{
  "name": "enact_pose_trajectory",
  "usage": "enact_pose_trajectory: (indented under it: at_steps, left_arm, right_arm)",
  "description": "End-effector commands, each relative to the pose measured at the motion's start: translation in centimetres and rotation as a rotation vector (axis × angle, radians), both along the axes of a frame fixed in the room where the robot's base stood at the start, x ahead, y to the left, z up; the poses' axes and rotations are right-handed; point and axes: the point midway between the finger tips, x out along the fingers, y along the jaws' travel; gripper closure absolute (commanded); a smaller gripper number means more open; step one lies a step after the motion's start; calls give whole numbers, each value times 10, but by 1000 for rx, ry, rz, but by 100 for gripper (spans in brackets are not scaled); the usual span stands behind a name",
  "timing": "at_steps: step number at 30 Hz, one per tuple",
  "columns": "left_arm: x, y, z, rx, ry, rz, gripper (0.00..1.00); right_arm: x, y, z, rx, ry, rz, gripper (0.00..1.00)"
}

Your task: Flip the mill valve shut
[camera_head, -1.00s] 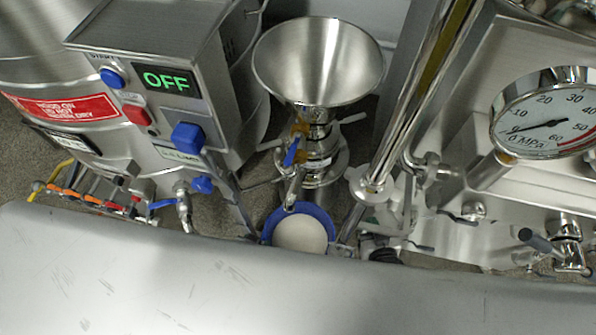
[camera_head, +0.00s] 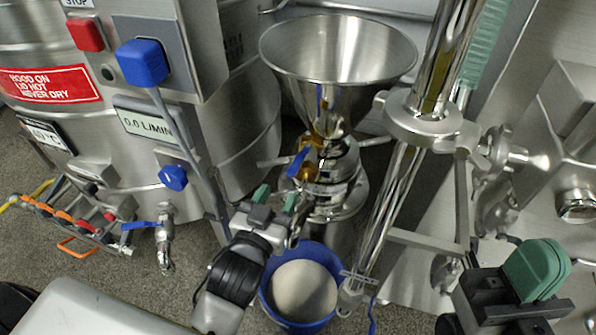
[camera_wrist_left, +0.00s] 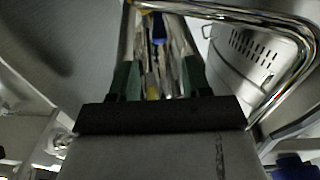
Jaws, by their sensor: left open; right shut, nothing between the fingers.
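The mill stands at centre in the head view, with a steel hopper (camera_head: 338,50) on top. The mill valve, with a blue lever (camera_head: 298,163) and a brass-coloured body, sits below the hopper, its lever slanting. My left gripper (camera_head: 276,198) is open and empty, just below and left of the lever, apparently apart from it. In the left wrist view its green-padded fingers (camera_wrist_left: 158,82) stand apart, with shiny metal and small blue and yellow parts seen between or beyond them; which parts these are is unclear. My right gripper (camera_head: 537,270) is shut and empty at lower right.
A blue bucket (camera_head: 268,292) with pale contents stands under the mill. A steel post (camera_head: 400,190) rises right of it. A control box with a blue knob (camera_head: 142,62) and another blue-handled valve (camera_head: 140,225) are left. A hose rack (camera_head: 70,215) stands on the floor.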

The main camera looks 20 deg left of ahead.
Motion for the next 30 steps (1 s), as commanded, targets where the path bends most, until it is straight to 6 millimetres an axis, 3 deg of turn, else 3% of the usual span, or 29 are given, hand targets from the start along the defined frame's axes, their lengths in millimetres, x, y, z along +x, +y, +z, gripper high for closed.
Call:
enact_pose_trajectory:
  at_steps: [15, 21, 30]
  left_arm:
    - [84, -6, -2, 1, -1, -2, 52]
    - [97, -7, -1, 1, 2, -2, 52]
    - [99, -7, 0, 0, 2, -2, 52]
  right_arm:
    - [11, 2, 8, -8, -80, -5, 100]
    - [13, 3, 12, -10, -95, -6, 100]
    - [13, 3, 13, -10, -97, -6, 100]
